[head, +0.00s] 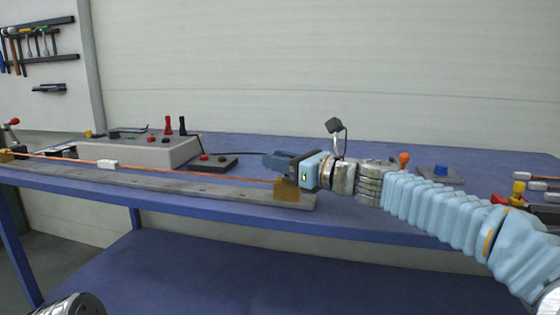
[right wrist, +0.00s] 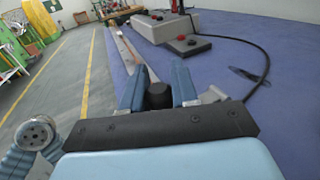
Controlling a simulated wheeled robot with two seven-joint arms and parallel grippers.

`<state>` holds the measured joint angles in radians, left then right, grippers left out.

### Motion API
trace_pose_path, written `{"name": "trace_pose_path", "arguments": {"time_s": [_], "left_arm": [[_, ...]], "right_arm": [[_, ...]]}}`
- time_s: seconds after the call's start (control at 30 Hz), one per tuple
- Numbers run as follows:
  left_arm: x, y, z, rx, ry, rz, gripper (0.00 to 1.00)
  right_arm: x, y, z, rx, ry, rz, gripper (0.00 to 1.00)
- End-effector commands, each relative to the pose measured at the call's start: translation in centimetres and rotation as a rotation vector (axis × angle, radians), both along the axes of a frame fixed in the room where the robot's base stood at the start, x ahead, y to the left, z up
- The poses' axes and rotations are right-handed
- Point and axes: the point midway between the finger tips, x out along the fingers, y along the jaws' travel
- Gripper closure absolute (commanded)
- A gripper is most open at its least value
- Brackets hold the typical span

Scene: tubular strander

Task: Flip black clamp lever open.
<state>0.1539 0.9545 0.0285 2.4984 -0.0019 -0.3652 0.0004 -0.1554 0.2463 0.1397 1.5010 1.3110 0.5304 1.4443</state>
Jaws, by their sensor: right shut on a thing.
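My right gripper (head: 276,163) is at the right end of the grey rail (head: 200,187), just above a brass-coloured clamp block (head: 287,190). In the right wrist view its two blue fingers (right wrist: 158,88) stand on either side of a dark round-topped piece, the black clamp lever (right wrist: 158,96), and are shut on it. In the head view the gripper hides the lever, so its angle cannot be told. An orange wire (head: 200,172) runs along the rail to the brass block. My left gripper is not in view; only part of my left arm shows.
A grey control box (head: 150,152) with red and black knobs stands behind the rail. A small dark button box (head: 213,161) and a black cable lie near it. A second clamp with a red knob (head: 13,122) is at the far left. Tools lie at the right.

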Motion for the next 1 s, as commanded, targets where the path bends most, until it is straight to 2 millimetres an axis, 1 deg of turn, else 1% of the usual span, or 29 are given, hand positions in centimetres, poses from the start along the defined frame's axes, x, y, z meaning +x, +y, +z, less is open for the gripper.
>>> {"name": "trace_pose_path", "arguments": {"time_s": [0.17,0.37,0.5,1.0], "left_arm": [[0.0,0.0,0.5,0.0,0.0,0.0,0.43],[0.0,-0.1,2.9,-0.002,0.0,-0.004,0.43],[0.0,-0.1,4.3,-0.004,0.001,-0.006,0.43],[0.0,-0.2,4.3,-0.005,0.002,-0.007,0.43]], "right_arm": [[0.0,0.0,0.3,0.003,0.009,0.0,1.0],[0.3,-0.1,1.2,0.023,0.075,0.0,1.0],[0.6,-0.2,1.6,0.049,0.158,0.0,1.0],[2.4,-0.8,2.6,0.156,0.483,-0.002,1.0]]}}
